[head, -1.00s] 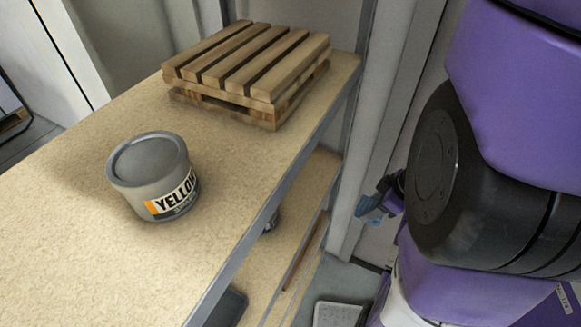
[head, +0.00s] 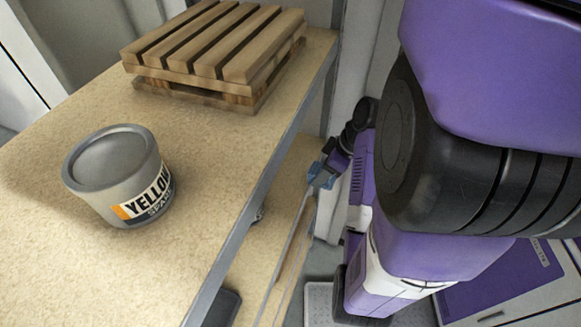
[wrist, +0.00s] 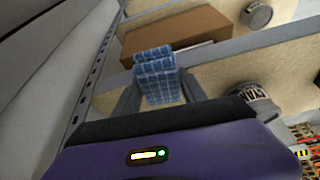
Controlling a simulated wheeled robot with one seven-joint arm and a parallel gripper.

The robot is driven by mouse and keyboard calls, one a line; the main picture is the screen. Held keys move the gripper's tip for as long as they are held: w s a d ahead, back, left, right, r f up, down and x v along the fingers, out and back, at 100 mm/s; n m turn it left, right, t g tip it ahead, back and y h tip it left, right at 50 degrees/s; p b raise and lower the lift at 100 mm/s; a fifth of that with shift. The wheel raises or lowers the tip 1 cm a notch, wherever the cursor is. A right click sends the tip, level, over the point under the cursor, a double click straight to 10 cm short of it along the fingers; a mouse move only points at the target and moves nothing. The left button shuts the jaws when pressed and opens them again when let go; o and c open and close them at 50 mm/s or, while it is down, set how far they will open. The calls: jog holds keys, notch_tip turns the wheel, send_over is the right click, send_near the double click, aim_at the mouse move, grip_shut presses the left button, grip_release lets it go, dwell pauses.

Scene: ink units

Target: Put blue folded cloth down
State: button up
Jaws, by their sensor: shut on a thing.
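A blue checked folded cloth (wrist: 158,75) is between the fingers of my gripper (wrist: 160,92) in the wrist view. The gripper is shut on it. In the head view the cloth (head: 320,175) shows as a small blue patch at the tip of my gripper (head: 328,166), beside the right edge of the upper shelf and partly hidden by the arm. In the wrist view a brown box-like thing (wrist: 180,32) lies on a shelf behind the cloth.
A grey tin labelled yellow (head: 118,175) and a wooden pallet (head: 215,50) stand on the upper shelf (head: 190,260). A lower shelf (head: 245,285) shows beneath, past the metal edge. The upper shelf is bare between tin and pallet.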

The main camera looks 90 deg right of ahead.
jog(key=w, duration=0.2)
jog(key=w+d+b, duration=0.1)
jog(key=w+d, duration=0.1)
jog(key=w, duration=0.1)
jog(key=shift+w+d, duration=0.15)
jog(key=shift+w, duration=0.15)
jog(key=w, duration=0.1)
jog(key=w+d, duration=0.1)
jog(key=w, duration=0.1)
jog(key=shift+w+d+r, duration=0.1)
jog(key=shift+w+d, duration=0.15)
jog(key=shift+w, duration=0.05)
jog(key=shift+f+p, duration=0.25)
jog(key=shift+p, duration=0.4)
jog(key=shift+s+f, duration=0.1)
jog(key=shift+f, duration=0.3)
jog(key=o, duration=1.2)
jog(key=shift+f, duration=0.1)
